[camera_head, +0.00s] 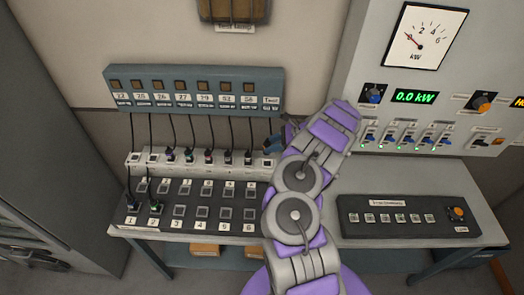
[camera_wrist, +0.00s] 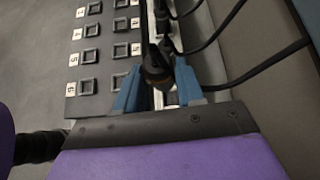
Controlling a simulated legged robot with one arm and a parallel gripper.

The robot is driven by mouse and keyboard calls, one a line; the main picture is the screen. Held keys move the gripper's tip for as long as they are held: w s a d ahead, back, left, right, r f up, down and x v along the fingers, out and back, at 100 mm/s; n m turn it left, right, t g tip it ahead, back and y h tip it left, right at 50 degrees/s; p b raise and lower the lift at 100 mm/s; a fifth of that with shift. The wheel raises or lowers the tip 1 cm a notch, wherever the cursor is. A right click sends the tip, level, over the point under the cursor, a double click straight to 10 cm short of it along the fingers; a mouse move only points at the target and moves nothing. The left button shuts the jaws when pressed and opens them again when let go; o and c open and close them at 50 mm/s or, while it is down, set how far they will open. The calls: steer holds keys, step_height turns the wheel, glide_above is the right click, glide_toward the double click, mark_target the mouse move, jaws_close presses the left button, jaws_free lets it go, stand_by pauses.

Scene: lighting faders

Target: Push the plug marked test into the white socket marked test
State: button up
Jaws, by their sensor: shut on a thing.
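My gripper (camera_head: 275,143) is at the right end of the white socket strip (camera_head: 140,157), with its blue fingers just above the last socket. In the wrist view my gripper (camera_wrist: 157,88) is shut on a dark plug (camera_wrist: 156,72) with a brownish ring, between the two blue fingers. The plug's marking cannot be read. The white end socket (camera_head: 268,162) lies under the label Test (camera_head: 270,101) on the blue panel; I cannot tell whether the plug touches it. In the head view the held plug is mostly hidden by my gripper.
Several black cords hang from the blue panel (camera_head: 190,82) to plugs in the white strip. Two cords lead to the black numbered socket board (camera_head: 190,218). A grey meter console (camera_head: 375,60) and a dark switch box (camera_head: 400,232) stand at the right.

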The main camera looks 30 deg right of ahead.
steer(key=f+b, duration=0.2)
steer(key=f, duration=0.1)
steer(key=shift+s+d+f, duration=0.1)
steer(key=shift+s+d, duration=0.1)
steer(key=shift+s, duration=0.15)
steer(key=shift+s+f+g, duration=0.15)
steer(key=shift+s+g, duration=0.1)
steer(key=shift+g, duration=0.05)
steer(key=shift+a, duration=0.1)
steer(key=shift+s+a+n, duration=0.1)
steer(key=shift+a+n, duration=0.05)
steer(key=shift+n, duration=0.25)
